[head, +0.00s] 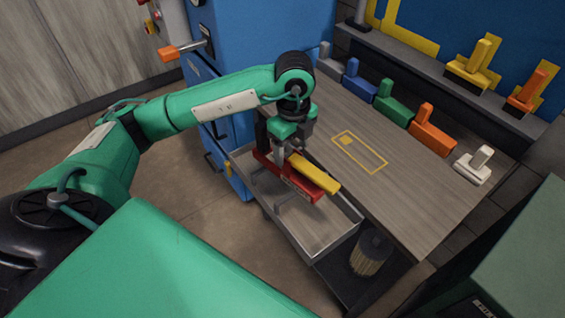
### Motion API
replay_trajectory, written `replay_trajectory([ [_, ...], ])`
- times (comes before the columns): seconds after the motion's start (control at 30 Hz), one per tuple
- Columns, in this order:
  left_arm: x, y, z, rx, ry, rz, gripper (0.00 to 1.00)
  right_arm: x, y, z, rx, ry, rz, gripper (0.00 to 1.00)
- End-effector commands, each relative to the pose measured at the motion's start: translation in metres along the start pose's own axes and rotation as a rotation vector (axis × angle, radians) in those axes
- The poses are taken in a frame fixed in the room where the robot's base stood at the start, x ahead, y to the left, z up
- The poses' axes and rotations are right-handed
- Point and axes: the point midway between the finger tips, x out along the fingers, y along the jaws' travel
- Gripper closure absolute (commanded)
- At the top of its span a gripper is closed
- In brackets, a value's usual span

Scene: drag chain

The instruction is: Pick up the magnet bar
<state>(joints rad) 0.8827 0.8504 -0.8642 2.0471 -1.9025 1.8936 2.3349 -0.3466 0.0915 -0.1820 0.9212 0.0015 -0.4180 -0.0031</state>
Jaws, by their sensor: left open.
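A bar-shaped piece with a red part (297,178) and a yellow part (316,173) sits at the metal tray beside the bench. It looks like the magnet bar. My left gripper (281,146) points down right over the bar's far left end, with its jaws open. The gripper partly hides that end, and I cannot tell whether the fingers touch the bar. My right gripper is not in view.
The wooden bench (400,210) carries a yellow outlined rectangle (360,152). Blue (358,82), green (393,104), orange (432,132) and white (474,166) handled blocks line its back. A blue cabinet (262,30) stands behind my arm. The tray's near end (315,235) is empty.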

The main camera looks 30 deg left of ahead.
Motion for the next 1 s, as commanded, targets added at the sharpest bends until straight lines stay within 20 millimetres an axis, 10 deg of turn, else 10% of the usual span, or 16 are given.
replay_trajectory([
  [0.83,0.064,0.007,0.002,0.003,0.002,-0.001,0.35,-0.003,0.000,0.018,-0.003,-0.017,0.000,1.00],
  [1.0,0.064,0.007,0.002,0.002,0.002,-0.001,0.68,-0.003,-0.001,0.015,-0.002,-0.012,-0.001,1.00],
])
